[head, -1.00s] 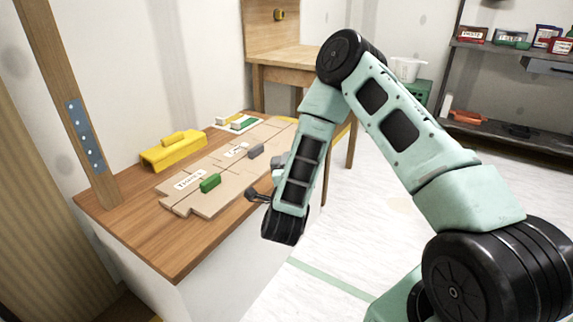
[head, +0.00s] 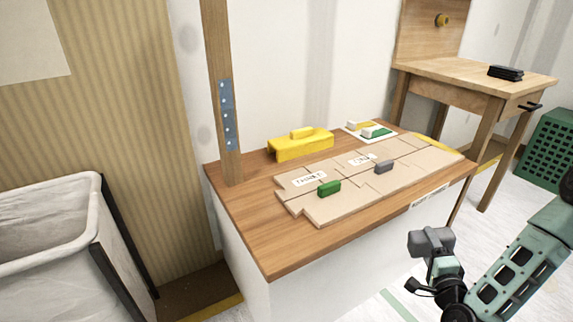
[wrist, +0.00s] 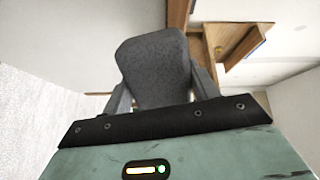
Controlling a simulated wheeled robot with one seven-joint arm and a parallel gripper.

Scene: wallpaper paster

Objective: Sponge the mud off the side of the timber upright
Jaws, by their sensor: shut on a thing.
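The timber upright (head: 217,60) stands at the back left corner of the wooden bench top (head: 240,235). A blue plate with pale dots (head: 228,115) is on its face. I cannot make out mud on the sides that show. My gripper (head: 432,242) is in front of the bench's right part, well to the right of the upright and apart from it. In the wrist view my gripper (wrist: 163,95) is shut on a dark grey, rough-faced block (wrist: 153,62), which looks like the sponge.
Cardboard-coloured boards (head: 345,190) with green and grey blocks cover much of the bench. A yellow tool (head: 300,146) lies behind them. A white-lined bin (head: 50,225) stands at left. A wooden table (head: 470,82) and green crate (head: 548,150) are at right.

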